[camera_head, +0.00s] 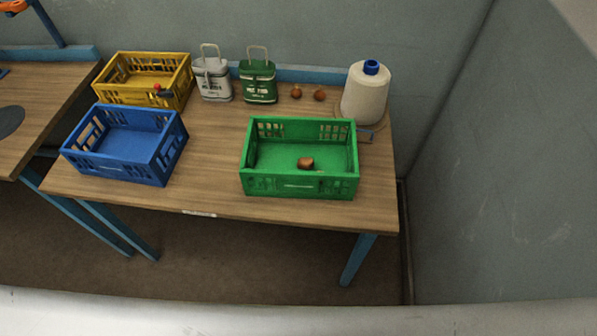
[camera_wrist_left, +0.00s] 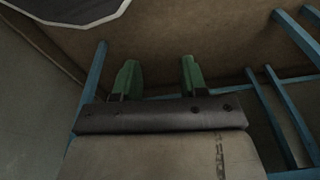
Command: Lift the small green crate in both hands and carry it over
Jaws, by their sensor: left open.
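The green crate (camera_head: 299,186) stands upright on the right part of the wooden table (camera_head: 210,160), near its front edge. A small brown-orange object (camera_head: 305,163) lies inside it. Neither of my grippers shows in the head view. In the left wrist view my left gripper (camera_wrist_left: 158,78) is open, its two green fingers apart with nothing between them. It is over the floor and away from the crate, which is not in that view. My right gripper is not in view.
A blue crate (camera_head: 128,169) and a yellow crate (camera_head: 145,98) stand at left. White (camera_head: 212,82) and green (camera_head: 258,84) tins, small round brown things (camera_head: 319,95) and a thread cone (camera_head: 364,100) stand behind. A grey wall (camera_head: 500,170) is at right. The table between the blue and green crates is clear.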

